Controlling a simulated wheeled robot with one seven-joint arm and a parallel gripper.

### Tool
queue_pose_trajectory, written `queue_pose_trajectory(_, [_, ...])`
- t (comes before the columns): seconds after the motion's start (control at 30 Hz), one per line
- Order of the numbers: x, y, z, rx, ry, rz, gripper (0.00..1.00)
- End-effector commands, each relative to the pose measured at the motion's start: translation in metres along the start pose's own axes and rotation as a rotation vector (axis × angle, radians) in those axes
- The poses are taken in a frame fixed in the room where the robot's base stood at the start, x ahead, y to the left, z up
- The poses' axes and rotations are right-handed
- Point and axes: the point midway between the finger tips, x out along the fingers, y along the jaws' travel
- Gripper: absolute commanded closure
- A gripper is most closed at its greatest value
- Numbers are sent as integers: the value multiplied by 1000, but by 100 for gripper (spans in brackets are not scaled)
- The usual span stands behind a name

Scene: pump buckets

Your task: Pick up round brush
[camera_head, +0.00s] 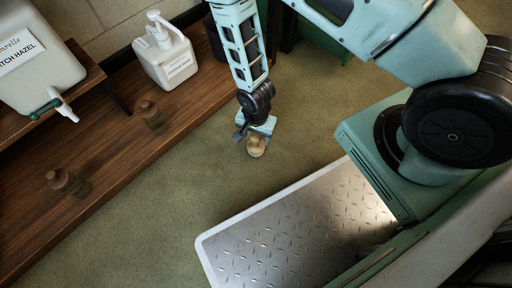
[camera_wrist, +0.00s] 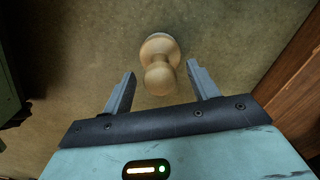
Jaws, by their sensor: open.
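The round brush is a pale wooden, knobbed piece (camera_wrist: 160,62) in the wrist view, with a rounded knob toward me and a wider round part beyond it. It appears to be on the greenish floor. My gripper (camera_wrist: 160,88) is open, with one finger on each side of the near knob and a gap between the fingers and the wood. In the head view the brush (camera_head: 256,147) shows just below my gripper (camera_head: 254,134), partly covered by it. I cannot tell the exact height of the fingers above the floor.
A large witch hazel container (camera_head: 36,62) with a spigot stands higher up. My metal-plated base is at the lower right. Floor between is clear.

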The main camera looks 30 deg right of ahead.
Motion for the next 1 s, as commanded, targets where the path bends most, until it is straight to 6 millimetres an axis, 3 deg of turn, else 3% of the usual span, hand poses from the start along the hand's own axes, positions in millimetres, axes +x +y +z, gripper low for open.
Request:
queue_pose_trajectory(0.03, [9,0,0,-2,0,0,41])
queue_pose_trajectory(0.3, [8,0,0,-1,0,-1,44])
queue_pose_trajectory(0.47, [8,0,0,-1,0,-1,88])
queue_pose_trajectory(0.57, [8,0,0,-1,0,-1,93])
queue_pose_trajectory(0.77, [6,0,0,-1,0,-1,93])
queue_pose_trajectory(1.0, [-29,-1,0,1,1,-2,93])
